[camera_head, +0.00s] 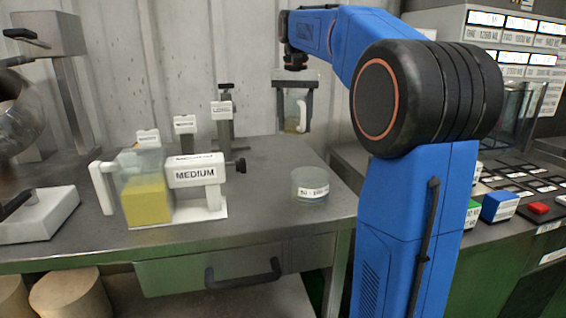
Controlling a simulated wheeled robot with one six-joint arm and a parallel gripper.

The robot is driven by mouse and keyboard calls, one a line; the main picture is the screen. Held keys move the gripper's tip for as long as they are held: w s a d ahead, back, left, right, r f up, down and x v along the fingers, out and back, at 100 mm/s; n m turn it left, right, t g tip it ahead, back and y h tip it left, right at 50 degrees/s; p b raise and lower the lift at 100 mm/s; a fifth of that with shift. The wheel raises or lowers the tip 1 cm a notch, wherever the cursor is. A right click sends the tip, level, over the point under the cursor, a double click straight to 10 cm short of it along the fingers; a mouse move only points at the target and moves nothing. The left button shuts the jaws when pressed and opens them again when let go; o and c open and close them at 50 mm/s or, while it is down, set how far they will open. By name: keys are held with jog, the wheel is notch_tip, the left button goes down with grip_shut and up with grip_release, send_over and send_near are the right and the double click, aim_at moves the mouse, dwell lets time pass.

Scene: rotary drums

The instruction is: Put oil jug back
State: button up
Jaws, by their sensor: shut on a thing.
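My gripper (295,88) is at the upper middle, pointing down, with its two dark fingers shut on a clear jug (291,108). The jug has a white handle and a little yellowish liquid at its bottom. It hangs upright in the air over the back right part of the metal table (262,222). A second clear jug (147,200), with a white handle and much yellow liquid, stands on a white base at the front left, beside a label reading MEDIUM (195,173).
Several labelled white stands (185,125) with dark clamps are behind the MEDIUM one. A round clear dish (311,186) with a label sits near the table's right edge.

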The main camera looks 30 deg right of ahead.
jog(key=shift+f, duration=5)
jog(key=shift+f, duration=0.15)
jog(key=o, duration=1.3)
jog(key=shift+c, duration=0.2)
notch_tip(320, 180, up, 12)
jog(key=shift+r, duration=0.15)
jog(key=shift+s, duration=0.1)
